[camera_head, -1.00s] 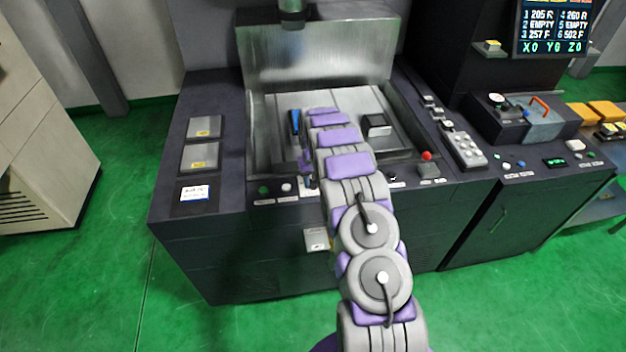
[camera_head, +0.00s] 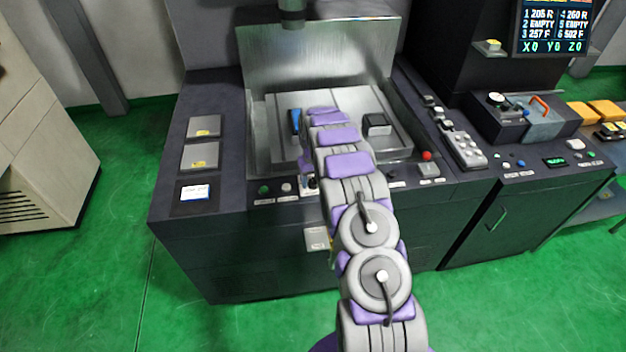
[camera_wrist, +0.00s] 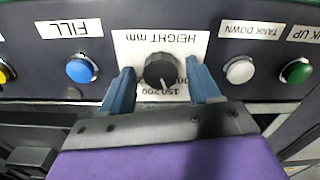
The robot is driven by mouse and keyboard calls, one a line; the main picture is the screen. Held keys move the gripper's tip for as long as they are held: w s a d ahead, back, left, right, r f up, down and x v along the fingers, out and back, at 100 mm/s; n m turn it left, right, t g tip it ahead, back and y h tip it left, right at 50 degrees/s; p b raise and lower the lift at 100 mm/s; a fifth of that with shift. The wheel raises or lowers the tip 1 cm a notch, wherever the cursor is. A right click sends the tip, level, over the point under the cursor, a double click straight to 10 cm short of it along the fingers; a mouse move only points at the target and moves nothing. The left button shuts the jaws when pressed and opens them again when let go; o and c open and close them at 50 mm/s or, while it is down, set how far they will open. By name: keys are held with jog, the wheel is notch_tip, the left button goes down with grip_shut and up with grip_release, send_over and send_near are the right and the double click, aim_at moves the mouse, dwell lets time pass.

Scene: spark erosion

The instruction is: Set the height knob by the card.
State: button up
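The black height knob (camera_wrist: 159,70) sits on a white plate (camera_wrist: 133,45) marked "HEIGHT mm", upside down in the wrist view. Numbers 150 and 200 show below it, others are partly hidden. A small light mark shows near the knob's lower edge. My gripper (camera_wrist: 160,72) is open, its blue fingers on either side of the knob with gaps visible. In the head view my arm hides most of the knob area. A white card (camera_head: 195,192) lies on the machine's left top; its text is too small to read.
A blue FILL button (camera_wrist: 81,69) and a white TANK DOWN button (camera_wrist: 240,70) flank the knob plate. A green button (camera_wrist: 296,71) is further right. The open metal tank (camera_head: 255,150) lies behind the panel; a red-topped control (camera_head: 427,156) is to the right.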

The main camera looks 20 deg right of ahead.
aim_at(313, 181)
jog(key=shift+o, duration=0.2)
notch_tip(313, 181, up, 17)
jog(key=shift+p, duration=0.3)
jog(key=shift+r, duration=0.15)
dwell(0.5)
